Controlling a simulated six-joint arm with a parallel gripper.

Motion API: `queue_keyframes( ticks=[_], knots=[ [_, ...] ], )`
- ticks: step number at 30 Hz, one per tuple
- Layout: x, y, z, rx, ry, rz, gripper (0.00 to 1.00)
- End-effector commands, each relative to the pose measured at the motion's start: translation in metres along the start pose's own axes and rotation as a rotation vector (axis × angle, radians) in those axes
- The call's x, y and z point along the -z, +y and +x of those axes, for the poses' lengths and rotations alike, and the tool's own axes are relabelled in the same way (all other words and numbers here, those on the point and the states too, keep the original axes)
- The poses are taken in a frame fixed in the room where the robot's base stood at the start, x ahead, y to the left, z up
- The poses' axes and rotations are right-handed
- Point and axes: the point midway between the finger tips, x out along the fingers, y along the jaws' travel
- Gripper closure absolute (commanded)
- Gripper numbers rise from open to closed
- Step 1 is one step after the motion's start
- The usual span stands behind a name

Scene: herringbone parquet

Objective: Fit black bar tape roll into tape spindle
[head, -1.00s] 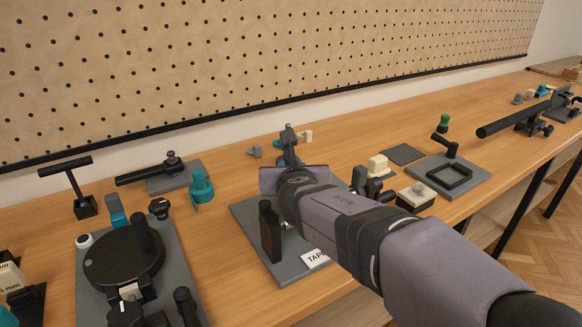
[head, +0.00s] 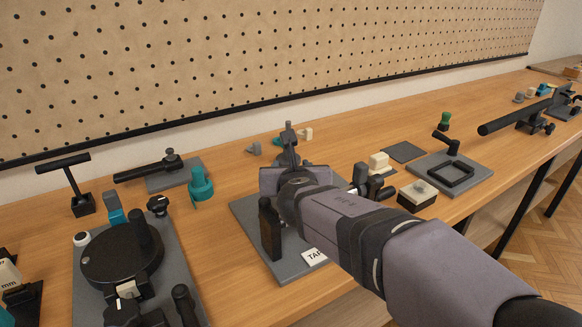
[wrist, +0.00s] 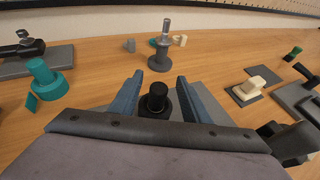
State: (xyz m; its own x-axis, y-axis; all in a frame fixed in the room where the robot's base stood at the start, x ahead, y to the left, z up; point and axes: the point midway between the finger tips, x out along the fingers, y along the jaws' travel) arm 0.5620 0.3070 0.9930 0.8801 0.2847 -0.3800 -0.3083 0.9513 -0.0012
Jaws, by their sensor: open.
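A black round piece (wrist: 157,104), with a narrow upright top on a wider base, stands between my fingers in the wrist view. It looks like the black bar tape roll on a post, but I cannot tell roll from spindle. My gripper (wrist: 164,88) is open, with one blue-grey finger on each side of it and gaps visible. In the head view my gripper hides this piece. The grey base plate (head: 247,216), with a partly covered "TAP…" label (head: 314,257), lies under my gripper. A grey post with a metal tip (wrist: 165,38) stands beyond the fingers.
Left are a teal piece (head: 201,185) and a black turntable fixture (head: 122,255).

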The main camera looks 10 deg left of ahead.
Motion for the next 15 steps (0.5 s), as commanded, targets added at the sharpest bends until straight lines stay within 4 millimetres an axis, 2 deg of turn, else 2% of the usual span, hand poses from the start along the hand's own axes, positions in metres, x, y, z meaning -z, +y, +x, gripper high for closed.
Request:
queue_keyframes(
  ticks=[1, 15],
  knots=[
    [0.005, 0.001, -0.004, -0.001, 0.01, 0.0, 0.57],
    [0.001, 0.001, -0.06, -0.003, 0.003, 0.002, 0.57]
  ],
)
